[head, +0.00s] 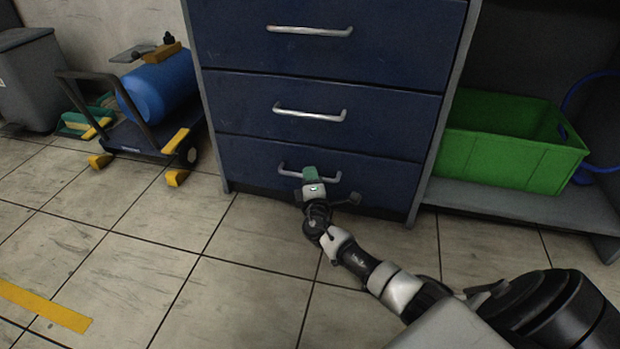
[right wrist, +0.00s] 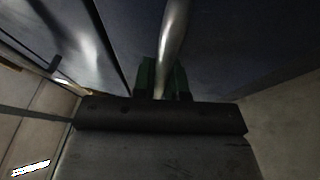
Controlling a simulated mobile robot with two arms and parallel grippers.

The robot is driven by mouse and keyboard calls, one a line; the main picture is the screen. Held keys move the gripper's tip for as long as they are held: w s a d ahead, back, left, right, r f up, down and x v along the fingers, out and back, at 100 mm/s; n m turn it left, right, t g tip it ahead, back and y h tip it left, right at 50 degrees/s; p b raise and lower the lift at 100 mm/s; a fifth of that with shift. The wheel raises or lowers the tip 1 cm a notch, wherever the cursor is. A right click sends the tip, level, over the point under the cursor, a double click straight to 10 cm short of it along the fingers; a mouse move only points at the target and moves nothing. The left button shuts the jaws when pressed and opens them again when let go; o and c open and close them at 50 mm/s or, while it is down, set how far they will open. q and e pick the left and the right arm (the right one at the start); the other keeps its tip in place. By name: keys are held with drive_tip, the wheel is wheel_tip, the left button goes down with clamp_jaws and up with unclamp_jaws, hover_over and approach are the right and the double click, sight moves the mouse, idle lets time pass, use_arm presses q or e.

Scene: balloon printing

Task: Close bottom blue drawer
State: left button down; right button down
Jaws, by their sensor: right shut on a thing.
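The bottom blue drawer (head: 370,183) is the lowest of three drawer fronts in the blue cabinet. Its front looks about flush with the drawers above; I cannot tell whether a small gap is left. My right gripper (head: 310,174) is at the drawer's metal handle (head: 288,170), low near the floor. In the right wrist view, the green fingers of my right gripper (right wrist: 162,80) are on both sides of the handle bar (right wrist: 172,45), shut on it. The gripper hides part of the handle in the head view. My left gripper is not in view.
The middle drawer (head: 230,105) and top drawer (head: 240,40) look shut. A green crate (head: 500,160) stands on a low shelf at the right. A cart with a blue tank (head: 160,88) stands at the left. The tiled floor (head: 130,270) in front is clear.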

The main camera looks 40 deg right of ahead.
drive_tip(key=c, duration=1.2)
unclamp_jaws()
drive_tip(key=shift+d, duration=0.15)
drive_tip(key=shift+s+a, duration=0.2)
drive_tip(key=shift+s, duration=0.1)
drive_tip(key=p+v, duration=0.4)
drive_tip(key=v, duration=0.6)
drive_tip(key=shift+f+p, duration=0.1)
drive_tip(key=shift+p, duration=0.25)
